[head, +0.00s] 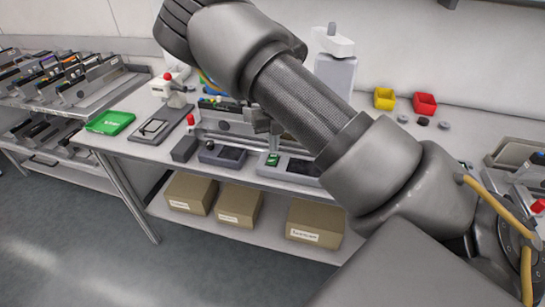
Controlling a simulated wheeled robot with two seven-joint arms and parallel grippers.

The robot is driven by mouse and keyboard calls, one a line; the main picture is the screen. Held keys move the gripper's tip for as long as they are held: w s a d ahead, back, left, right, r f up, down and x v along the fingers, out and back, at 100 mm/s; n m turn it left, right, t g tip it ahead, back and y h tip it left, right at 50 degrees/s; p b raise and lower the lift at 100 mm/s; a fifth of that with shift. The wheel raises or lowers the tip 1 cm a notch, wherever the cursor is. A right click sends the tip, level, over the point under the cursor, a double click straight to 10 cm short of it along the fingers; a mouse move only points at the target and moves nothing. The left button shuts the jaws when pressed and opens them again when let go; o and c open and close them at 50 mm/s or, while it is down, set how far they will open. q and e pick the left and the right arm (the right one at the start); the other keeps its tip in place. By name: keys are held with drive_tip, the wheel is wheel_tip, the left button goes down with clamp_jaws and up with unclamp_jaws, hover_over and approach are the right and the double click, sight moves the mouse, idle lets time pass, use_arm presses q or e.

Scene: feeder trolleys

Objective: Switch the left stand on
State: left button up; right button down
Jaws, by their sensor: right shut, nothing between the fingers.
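A bench (140,150) runs across the middle. At its left part is a grey stand-like unit with a red knob on a post (190,120). In front of it are a black box (184,149) and a low unit with a dark panel (222,154). To their right is another low unit (303,167) with a small green patch (273,160). I cannot tell which unit is the left stand, and I see no clear switch. My right gripper (272,138) is small, shut and empty, above the bench behind my arm, which hides much of it. My left gripper is out of view.
A white device with a red top (168,77), a green tray (110,122) and a grey plate (157,130) are left on the bench. Cardboard boxes (239,205) lie on the lower shelf. Feeder trolleys (90,92) stand at far left.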

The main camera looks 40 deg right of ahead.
sight(274, 154)
drive_tip(key=shift+f+b, duration=0.65)
drive_tip(key=shift+f, duration=0.45)
idle(1.0)
drive_tip(key=shift+s+r, duration=0.1)
drive_tip(key=shift+r+p, duration=0.85)
drive_tip(key=shift+r, duration=0.05)
drive_tip(key=shift+r+p, duration=1.95)
drive_tip(key=shift+r, duration=0.6)
